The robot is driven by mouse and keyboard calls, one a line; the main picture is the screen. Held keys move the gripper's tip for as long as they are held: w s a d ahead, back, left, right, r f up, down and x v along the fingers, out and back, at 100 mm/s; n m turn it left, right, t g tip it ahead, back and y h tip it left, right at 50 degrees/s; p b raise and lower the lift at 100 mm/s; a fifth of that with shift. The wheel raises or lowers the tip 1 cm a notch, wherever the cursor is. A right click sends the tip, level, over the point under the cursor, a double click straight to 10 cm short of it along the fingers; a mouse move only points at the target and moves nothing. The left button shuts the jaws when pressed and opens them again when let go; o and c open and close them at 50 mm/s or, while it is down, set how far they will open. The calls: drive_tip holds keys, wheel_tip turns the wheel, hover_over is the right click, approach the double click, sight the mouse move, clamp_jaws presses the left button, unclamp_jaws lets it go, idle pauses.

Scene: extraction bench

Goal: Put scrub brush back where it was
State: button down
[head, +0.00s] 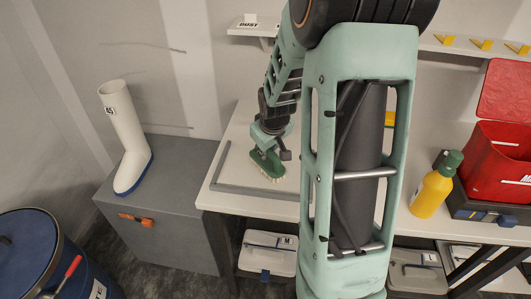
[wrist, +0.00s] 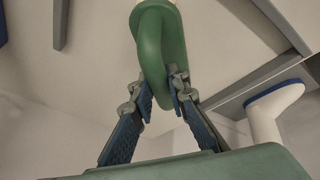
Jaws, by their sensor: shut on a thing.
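The scrub brush (head: 267,164) is green with pale bristles. It hangs tilted under my gripper (head: 271,143) over the left part of the white bench top (head: 236,136). In the wrist view, the two fingers of my gripper (wrist: 163,92) are shut on the green handle of the brush (wrist: 172,45). A grey raised edging (head: 255,191) runs along the left and front of the bench top near the brush. I cannot tell whether the bristles touch the bench. My own arm hides the middle of the bench.
A grey cabinet (head: 172,215) with a white boot (head: 128,145) on it stands left of the bench. A yellow bottle (head: 430,192) and an open red box (head: 493,165) stand at the right. A shelf (head: 251,30) is above. A blue drum (head: 28,250) stands at lower left.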

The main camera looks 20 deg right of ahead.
drive_tip(key=c, duration=1.9)
unclamp_jaws()
drive_tip(key=shift+r, duration=0.1)
drive_tip(key=p+v, duration=0.1)
drive_tip(key=v, duration=1.1)
